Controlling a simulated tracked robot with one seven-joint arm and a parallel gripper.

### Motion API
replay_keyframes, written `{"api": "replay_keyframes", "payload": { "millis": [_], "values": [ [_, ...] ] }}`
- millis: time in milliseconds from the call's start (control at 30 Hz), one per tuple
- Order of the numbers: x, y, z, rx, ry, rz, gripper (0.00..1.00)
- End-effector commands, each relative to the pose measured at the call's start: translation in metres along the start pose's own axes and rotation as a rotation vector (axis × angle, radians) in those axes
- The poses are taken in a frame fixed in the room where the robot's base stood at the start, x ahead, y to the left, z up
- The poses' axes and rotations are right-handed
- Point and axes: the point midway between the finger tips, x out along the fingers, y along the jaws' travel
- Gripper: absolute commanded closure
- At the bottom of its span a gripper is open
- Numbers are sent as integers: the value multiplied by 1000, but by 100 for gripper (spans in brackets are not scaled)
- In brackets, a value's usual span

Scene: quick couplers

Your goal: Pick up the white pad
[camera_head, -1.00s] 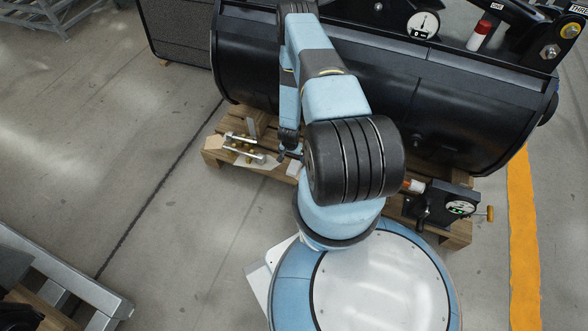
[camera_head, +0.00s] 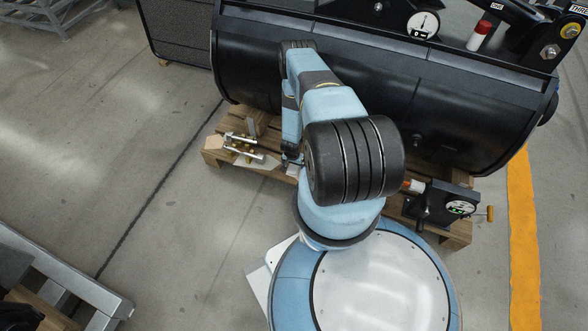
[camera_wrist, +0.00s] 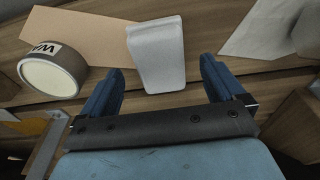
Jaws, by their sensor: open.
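The white pad (camera_wrist: 157,55) is a small pale block with rounded edges, lying on the wooden pallet in the wrist view. My gripper (camera_wrist: 163,80) is open and empty. Its two blue fingers stand to the left and right of the pad's near end, with a gap on each side. In the head view only a small pale part of the pad (camera_head: 292,170) shows beside my gripper (camera_head: 290,160); my arm hides most of this spot.
A round container with a pale top (camera_wrist: 52,72) stands left of the pad, near brown cardboard (camera_wrist: 90,35). A metal coupler plate with brass fittings (camera_head: 243,147) sits on the pallet (camera_head: 216,157). A large black bucket (camera_head: 400,95) rises behind. A gauge block (camera_head: 450,205) stands at right.

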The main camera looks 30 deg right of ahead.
Motion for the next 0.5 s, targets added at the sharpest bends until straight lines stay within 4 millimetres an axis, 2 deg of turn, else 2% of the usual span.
{"api": "replay_keyframes", "payload": {
  "millis": [200,500],
  "values": [
    [24,0,-1,-1,0,0,4],
    [30,0,-1,0,0,0,4]
  ]
}}
